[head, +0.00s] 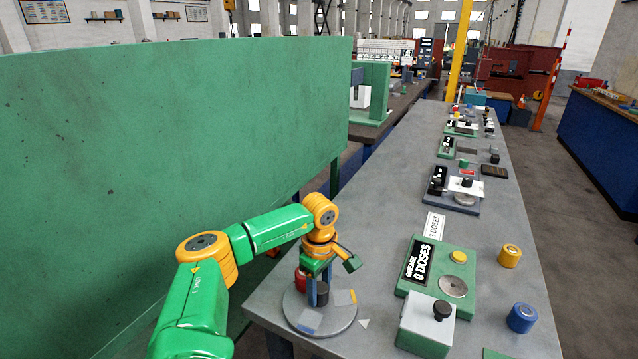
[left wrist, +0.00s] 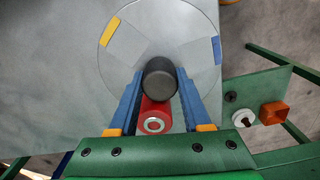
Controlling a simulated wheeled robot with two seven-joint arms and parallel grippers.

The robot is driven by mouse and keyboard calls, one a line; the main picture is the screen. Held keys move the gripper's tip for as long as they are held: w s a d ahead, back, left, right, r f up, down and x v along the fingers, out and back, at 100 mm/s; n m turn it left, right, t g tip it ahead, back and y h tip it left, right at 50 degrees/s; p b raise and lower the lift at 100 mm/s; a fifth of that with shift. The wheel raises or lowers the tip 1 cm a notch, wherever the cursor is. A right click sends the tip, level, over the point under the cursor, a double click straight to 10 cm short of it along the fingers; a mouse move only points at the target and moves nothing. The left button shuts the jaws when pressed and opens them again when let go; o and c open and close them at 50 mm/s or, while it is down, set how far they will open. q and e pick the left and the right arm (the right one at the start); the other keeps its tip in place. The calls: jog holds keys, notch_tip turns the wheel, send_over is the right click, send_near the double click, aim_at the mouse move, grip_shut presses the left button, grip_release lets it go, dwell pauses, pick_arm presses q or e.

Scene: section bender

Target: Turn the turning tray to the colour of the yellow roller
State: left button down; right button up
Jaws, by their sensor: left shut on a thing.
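The turning tray (head: 335,322) is a round grey disc at the near left of the bench, with a yellow patch (head: 352,296) at its right and a blue patch (head: 308,330) at its front. A dark upright knob (left wrist: 160,77) stands at its middle. My left gripper (head: 317,290) points down and is shut on this knob, one blue finger on each side. A red roller (left wrist: 154,118) stands at the tray's edge behind the knob, partly hidden by my gripper in the head view. The yellow roller (head: 510,256) stands apart at the bench's right side. My right gripper is not in view.
A white triangle (head: 364,323) lies beside the tray. A green box reading "0 DOSES" (head: 440,270) and a box with a black knob (head: 425,325) stand to the right. A blue roller (head: 521,318) stands near the right edge. A tall green panel (head: 170,150) rises at left.

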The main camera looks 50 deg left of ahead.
aim_at(320, 287)
pick_arm(q)
jog(key=shift+m, duration=1)
jog(key=shift+f+m, duration=0.1)
jog(key=shift+m, duration=0.4)
jog(key=shift+c, duration=1.8)
grip_release()
jog(key=shift+d, duration=0.1)
notch_tip(320, 287, up, 7)
jog(key=shift+r+b, duration=0.1)
jog(key=shift+b, duration=0.2)
